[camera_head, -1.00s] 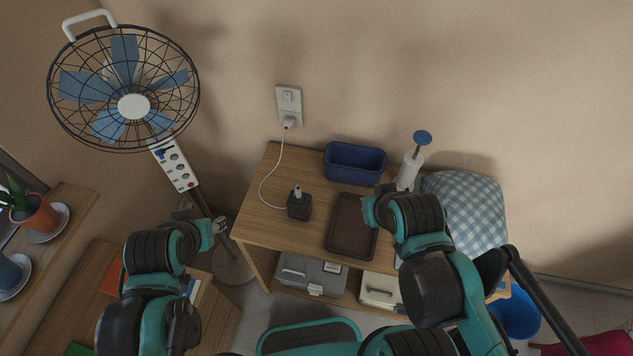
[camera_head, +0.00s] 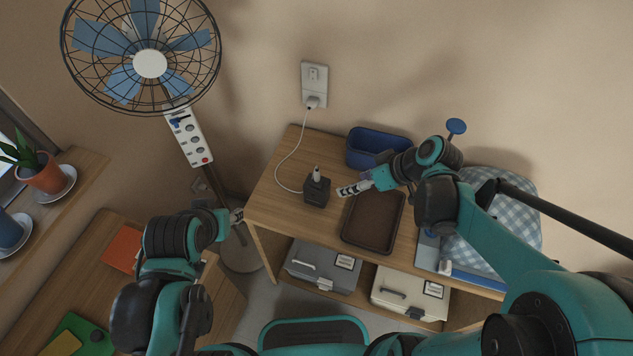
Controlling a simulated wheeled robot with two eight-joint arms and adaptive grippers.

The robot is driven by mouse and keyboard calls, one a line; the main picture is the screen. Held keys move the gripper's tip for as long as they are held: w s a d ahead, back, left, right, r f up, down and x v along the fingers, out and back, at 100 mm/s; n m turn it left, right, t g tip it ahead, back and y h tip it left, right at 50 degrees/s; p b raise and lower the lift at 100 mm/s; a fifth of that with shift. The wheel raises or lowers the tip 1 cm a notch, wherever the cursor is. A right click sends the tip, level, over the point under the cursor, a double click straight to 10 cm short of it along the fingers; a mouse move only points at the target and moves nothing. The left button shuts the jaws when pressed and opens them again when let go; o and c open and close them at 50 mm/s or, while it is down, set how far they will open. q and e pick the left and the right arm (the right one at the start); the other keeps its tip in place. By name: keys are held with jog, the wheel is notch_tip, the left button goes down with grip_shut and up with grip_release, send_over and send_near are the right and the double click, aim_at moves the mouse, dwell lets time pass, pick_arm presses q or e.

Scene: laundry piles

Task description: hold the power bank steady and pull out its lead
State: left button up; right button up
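The power bank (camera_head: 317,192) is a small black block standing on the wooden table, left of the brown tray. A white connector (camera_head: 316,173) sticks up from its top. The thin white lead (camera_head: 280,163) curves from the wall socket down across the table to the power bank's left side. My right gripper (camera_head: 343,190) points left, its pale fingertips a little to the right of the power bank, apparently apart from it; its opening is unclear. My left gripper (camera_head: 241,214) is at the table's left edge, seen side-on, away from the power bank; its opening is unclear too.
A brown tray (camera_head: 346,236) lies under my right gripper. The fan (camera_head: 150,64) stands left of the table. The table's left part is free.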

aim_at(329, 193)
jog(key=w+f+n+y+b, duration=0.1)
jog(key=f+n, duration=0.1)
jog(key=f, duration=0.1)
jog(key=w+f+n+y+b, duration=0.2)
jog(key=f, duration=0.2)
jog(key=w+f+n+y+b, duration=0.2)
jog(key=f, duration=0.1)
jog(key=shift+f+g, duration=0.3)
jog(key=shift+f+n+y, duration=0.4)
jog(key=shift+f+n, duration=0.1)
jog(key=shift+n, duration=0.2)
jog(key=shift+w+a+f+b, duration=0.1)
jog(key=shift+a+f+b, duration=0.15)
jog(key=shift+a+b, duration=0.1)
jog(key=b+x, duration=0.2)
jog(key=x, duration=0.5)
jog(key=shift+a+f, duration=0.1)
jog(key=shift+b+x, duration=0.55)
jog(key=shift+x, duration=0.4)
jog(key=shift+w, duration=0.1)
jog(key=c, duration=0.8)
